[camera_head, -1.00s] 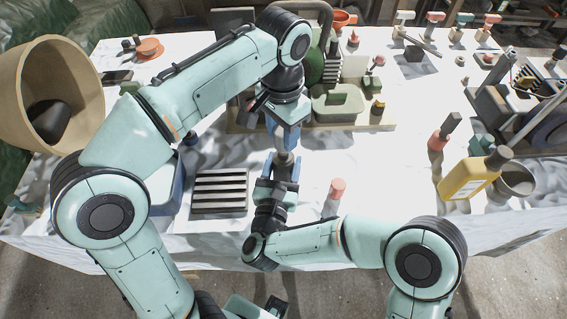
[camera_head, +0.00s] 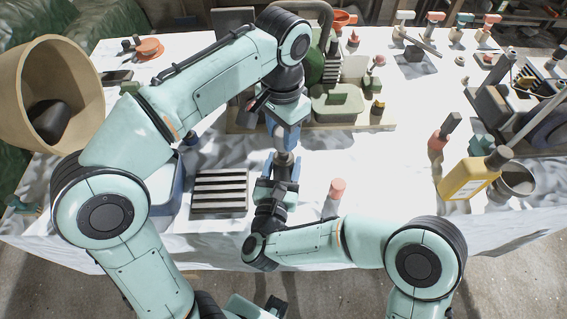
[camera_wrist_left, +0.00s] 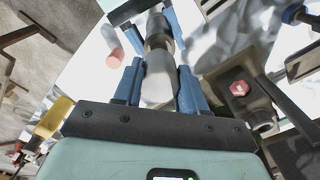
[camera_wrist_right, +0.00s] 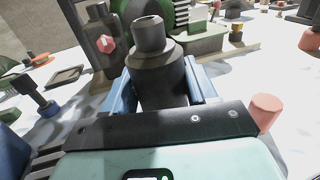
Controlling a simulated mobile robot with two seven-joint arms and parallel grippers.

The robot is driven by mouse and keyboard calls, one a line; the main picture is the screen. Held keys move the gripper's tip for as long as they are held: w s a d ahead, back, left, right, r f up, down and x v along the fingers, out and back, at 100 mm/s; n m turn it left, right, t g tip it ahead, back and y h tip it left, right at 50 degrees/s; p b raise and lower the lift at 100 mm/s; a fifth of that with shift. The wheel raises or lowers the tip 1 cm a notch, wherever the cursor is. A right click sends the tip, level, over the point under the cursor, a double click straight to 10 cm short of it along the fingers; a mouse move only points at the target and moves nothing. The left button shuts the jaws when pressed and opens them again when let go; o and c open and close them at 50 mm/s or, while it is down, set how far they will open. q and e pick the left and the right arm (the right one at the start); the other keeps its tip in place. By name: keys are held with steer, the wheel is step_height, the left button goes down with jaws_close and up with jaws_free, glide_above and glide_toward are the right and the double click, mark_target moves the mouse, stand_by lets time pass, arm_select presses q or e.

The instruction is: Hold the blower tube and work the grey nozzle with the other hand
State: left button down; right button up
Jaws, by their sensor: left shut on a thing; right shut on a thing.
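A dark blower tube (camera_wrist_right: 158,82) sits between the blue fingers of my right gripper (camera_wrist_right: 160,92), which is shut on it. In the head view my left gripper (camera_head: 283,138) comes down from above, in line with my right gripper (camera_head: 278,172). The grey piece (camera_head: 284,158) shows between them. The exact contact there is partly hidden by the fingers.
A slatted block (camera_head: 220,190) lies left of my right gripper. A green tray (camera_head: 338,103) on a wooden board is behind. A yellow bottle (camera_head: 468,178) stands farther right. The white table centre right is clear.

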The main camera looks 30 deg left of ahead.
arm_select(q)
steer(key=shift+r, duration=0.25)
arm_select(e)
steer(key=shift+f, duration=0.1)
stand_by(0.3)
arm_select(q)
steer(key=shift+r, duration=0.35)
steer(key=c, duration=1.3)
jaws_free()
jaws_close()
arm_select(e)
steer(key=o, duration=1.6)
